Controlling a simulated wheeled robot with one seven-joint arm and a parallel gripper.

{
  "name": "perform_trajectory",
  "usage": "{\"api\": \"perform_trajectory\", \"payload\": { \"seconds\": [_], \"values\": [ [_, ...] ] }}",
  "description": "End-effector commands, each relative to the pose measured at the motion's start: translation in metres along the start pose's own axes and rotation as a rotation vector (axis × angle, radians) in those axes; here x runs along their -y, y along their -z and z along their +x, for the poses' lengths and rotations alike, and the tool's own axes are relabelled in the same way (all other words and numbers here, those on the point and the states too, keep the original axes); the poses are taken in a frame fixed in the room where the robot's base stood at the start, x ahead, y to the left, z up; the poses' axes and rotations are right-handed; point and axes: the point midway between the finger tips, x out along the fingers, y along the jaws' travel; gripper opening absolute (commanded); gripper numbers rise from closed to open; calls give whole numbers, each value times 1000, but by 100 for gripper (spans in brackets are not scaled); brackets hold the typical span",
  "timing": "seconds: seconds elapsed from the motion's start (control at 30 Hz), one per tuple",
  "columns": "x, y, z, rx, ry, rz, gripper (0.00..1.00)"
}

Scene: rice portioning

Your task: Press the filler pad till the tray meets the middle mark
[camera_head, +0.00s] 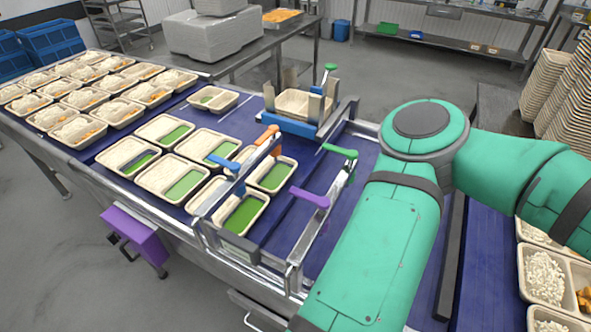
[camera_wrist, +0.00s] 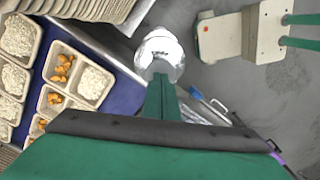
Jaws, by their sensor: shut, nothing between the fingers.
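A purple box-like unit (camera_head: 136,238) sticks out from the near side of the conveyor in the head view. I cannot tell whether it is the filler pad. Pale trays with green bottoms stand on the blue belt (camera_head: 310,213). One tray (camera_head: 241,213) is within the metal guide frame, and another tray (camera_head: 272,174) is just behind it. I cannot make out the middle mark. My green arm (camera_head: 372,248) covers the right part of the belt.
Blue, orange, purple and green levers (camera_head: 310,198) stand on the guide frame. Filled trays (camera_head: 91,132) fill the belt at left. More filled trays (camera_wrist: 72,82) lie on another belt in the wrist view. Tray stacks (camera_head: 547,83) stand at right.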

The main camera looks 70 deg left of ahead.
Motion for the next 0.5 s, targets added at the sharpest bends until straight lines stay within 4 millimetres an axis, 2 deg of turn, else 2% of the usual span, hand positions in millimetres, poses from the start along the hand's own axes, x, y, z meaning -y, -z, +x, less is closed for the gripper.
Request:
{"api": "perform_trajectory", "payload": {
  "seconds": [0.17, 0.5],
  "values": [
    [0, 0, -2, 0, -1, 0, 0],
    [0, 0, -29, -1, -1, -1, 0]
  ]
}}
